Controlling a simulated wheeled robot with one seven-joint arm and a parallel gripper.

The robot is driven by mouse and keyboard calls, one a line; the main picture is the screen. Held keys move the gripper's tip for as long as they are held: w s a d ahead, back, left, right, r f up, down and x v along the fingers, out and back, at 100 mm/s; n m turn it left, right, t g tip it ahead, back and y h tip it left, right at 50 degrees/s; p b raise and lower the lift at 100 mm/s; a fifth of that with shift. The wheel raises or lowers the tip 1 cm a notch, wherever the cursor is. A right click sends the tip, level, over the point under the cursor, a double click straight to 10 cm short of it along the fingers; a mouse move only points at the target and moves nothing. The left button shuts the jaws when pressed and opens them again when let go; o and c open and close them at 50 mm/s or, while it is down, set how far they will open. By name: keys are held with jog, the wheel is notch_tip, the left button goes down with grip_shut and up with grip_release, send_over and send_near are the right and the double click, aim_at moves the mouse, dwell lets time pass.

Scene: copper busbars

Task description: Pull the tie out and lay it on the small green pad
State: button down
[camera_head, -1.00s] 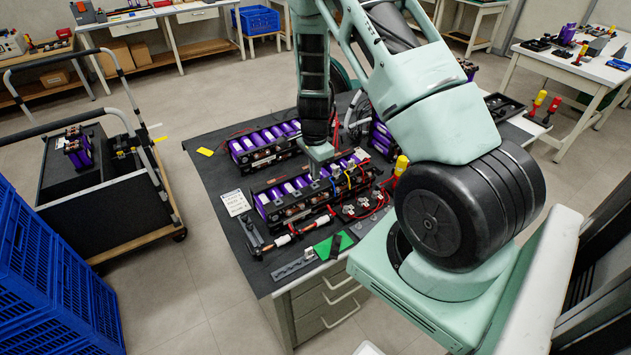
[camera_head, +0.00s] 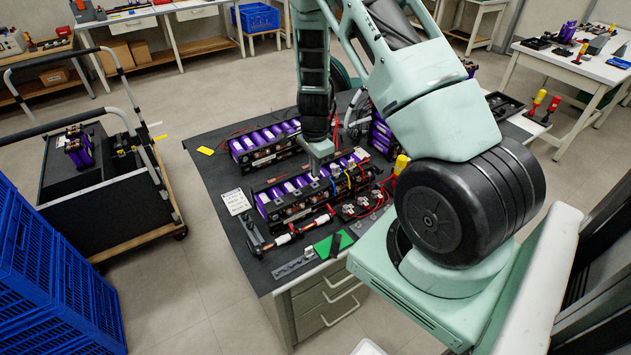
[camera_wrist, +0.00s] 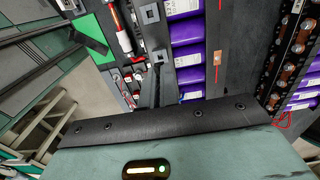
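My gripper (camera_head: 319,158) points down at the top of the near battery module (camera_head: 275,205), a dark tray of purple cells with grey blocks and coloured leads. In the wrist view, its dark finger (camera_wrist: 154,88) reaches towards a small grey square block (camera_wrist: 159,57) beside the purple cells (camera_wrist: 187,54). Whether they touch, and whether the fingers are open or shut, I cannot tell. I cannot pick out the tie for certain. The small green pad (camera_head: 322,249) lies at the bench's near edge, with a dark strip across it; the pad also shows in the wrist view (camera_wrist: 90,36).
A second module (camera_head: 262,145) stands just behind. A red-and-white tool (camera_head: 300,231), a grey slotted strip (camera_head: 292,266) and red leads crowd the front of the dark bench top (camera_head: 215,170). A white label card (camera_head: 236,202) lies at left. The bench's left side is mostly clear.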

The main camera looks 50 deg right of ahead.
jog(key=shift+s+r+p, duration=0.1)
jog(key=shift+r+p, duration=1.55)
jog(key=shift+r, duration=0.4)
